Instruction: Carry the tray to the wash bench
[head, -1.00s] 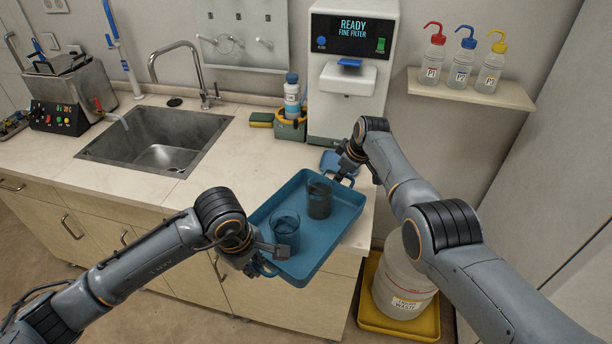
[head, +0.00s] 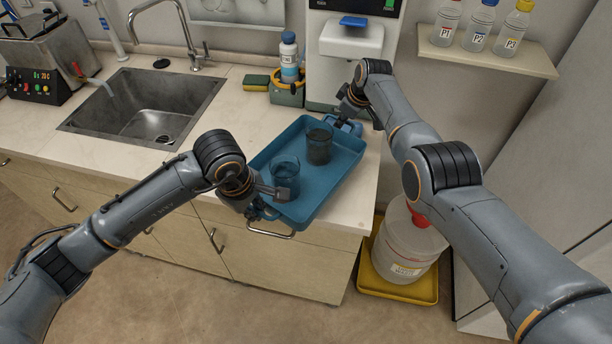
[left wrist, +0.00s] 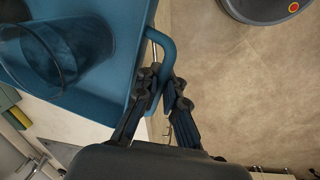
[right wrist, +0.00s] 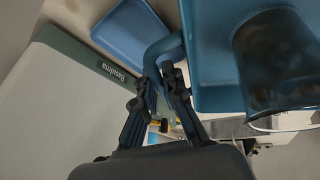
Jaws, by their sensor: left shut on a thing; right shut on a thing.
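The blue tray (head: 333,180) carries two beakers: a clear one (head: 285,172) at the near left and a dark-filled one (head: 319,148) farther back. My left gripper (head: 262,208) is shut on the tray's near handle, which shows in the left wrist view (left wrist: 168,60). My right gripper (head: 352,112) is shut on the far handle, clear in the right wrist view (right wrist: 158,50). The tray is over the right end of the pale counter (head: 235,110), its near end by the front edge. I cannot tell whether it touches the counter.
A sink (head: 140,108) is set in the counter to the left. A dispenser (head: 350,45) and a blue-capped bottle (head: 289,58) stand behind the tray. A yellow pad with a large container (head: 405,245) is on the floor at right. A shelf (head: 490,58) holds several bottles.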

